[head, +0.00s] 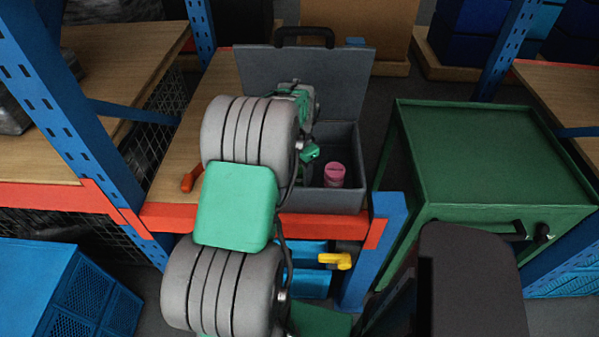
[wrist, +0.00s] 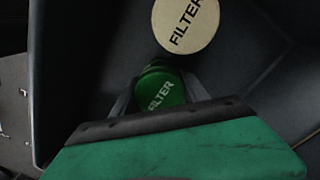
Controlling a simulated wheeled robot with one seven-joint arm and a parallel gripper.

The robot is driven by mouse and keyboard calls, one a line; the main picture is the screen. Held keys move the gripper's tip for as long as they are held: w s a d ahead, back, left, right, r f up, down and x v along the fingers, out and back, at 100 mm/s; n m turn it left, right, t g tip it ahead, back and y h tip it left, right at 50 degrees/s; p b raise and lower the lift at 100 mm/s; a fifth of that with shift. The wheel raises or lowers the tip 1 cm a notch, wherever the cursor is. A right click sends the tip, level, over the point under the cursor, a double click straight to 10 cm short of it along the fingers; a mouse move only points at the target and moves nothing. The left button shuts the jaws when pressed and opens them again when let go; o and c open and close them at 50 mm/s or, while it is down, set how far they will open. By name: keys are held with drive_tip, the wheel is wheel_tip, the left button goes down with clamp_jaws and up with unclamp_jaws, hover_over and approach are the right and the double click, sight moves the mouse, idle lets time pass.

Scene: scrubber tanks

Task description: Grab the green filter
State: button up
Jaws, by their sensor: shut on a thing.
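The green filter (wrist: 165,93) shows in the wrist view with its labelled round end toward the camera. My gripper (wrist: 159,88) has its dark fingers on either side of it and is shut on it. The filter is inside or just over the grey toolbox (head: 338,200), close to the box's inner wall in the wrist view. Part of the filter is hidden behind the gripper's dark edge. In the head view my arm covers much of the gripper, and I cannot clearly tell the filter from my arm's green parts there.
A cream round filter (wrist: 186,24) lies close beyond the green one. A pink can (head: 334,174) stands in the toolbox. The toolbox lid (head: 345,75) is open behind. A blue shelf post (head: 50,90) is left; a green cabinet (head: 480,150) is right.

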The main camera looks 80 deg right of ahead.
drive_tip(key=shift+c, duration=1.4)
drive_tip(key=shift+r, duration=0.1)
